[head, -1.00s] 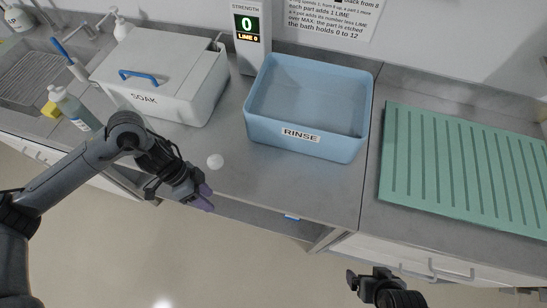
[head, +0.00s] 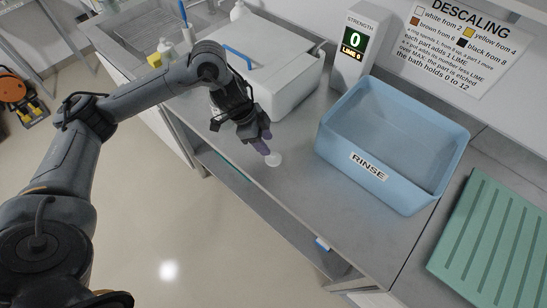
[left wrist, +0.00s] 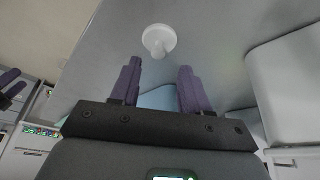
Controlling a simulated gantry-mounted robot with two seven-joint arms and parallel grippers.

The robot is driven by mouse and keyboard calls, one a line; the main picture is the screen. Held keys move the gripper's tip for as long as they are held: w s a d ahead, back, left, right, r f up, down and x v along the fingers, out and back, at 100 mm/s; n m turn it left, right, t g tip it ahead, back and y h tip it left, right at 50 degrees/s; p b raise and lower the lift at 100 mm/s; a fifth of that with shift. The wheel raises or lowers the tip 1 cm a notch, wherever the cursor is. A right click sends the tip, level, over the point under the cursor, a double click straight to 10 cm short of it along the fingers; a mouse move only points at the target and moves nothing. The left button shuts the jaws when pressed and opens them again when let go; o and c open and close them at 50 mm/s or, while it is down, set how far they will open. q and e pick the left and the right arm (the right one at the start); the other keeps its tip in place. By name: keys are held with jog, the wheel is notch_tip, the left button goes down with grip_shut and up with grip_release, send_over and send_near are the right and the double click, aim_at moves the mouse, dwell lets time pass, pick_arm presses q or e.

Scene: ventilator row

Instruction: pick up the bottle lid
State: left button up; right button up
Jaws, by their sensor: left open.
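My right gripper is not seen in the head view now.
The white SOAK box (head: 277,88) stands behind my left gripper. The blue RINSE tub (head: 345,155) stands to the right, with a green ribbed mat (head: 480,235) beyond it. A strength display (head: 354,42) stands at the back. The counter's front strip (head: 300,205) is clear.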

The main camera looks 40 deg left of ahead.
aim_at(273, 153)
pick_arm(q)
jog(key=shift+p+x, duration=0.6)
jog(key=shift+x, duration=2)
jog(key=shift+s+d, duration=0.1)
jog(key=shift+s, duration=0.05)
grip_shut()
